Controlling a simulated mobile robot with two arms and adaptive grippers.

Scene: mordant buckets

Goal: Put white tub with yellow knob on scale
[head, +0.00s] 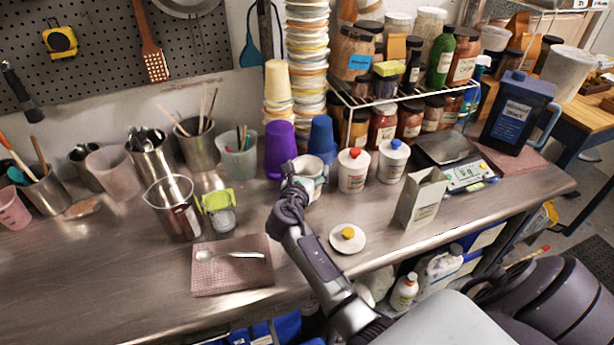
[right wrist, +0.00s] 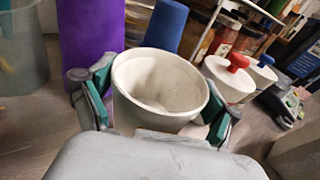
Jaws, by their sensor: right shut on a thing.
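My right gripper (head: 303,178) is shut on an open white tub (head: 311,166) at the back middle of the counter. In the right wrist view the tub (right wrist: 170,72) stands between the green-padded fingers, its mouth open and pale inside. A white lid with a yellow knob (head: 348,239) lies apart on the counter, nearer the front. The scale (head: 464,172) is at the right, with a dark plate (head: 447,147) and a lit display; the plate looks empty. My left gripper is not in view.
White tubs with a red knob (head: 353,170) and a blue knob (head: 392,160) stand between the held tub and the scale. A paper box (head: 421,199) stands before the scale. Purple cups (head: 280,150) and blue cups (head: 322,138) stand behind the gripper. The front middle counter is mostly clear.

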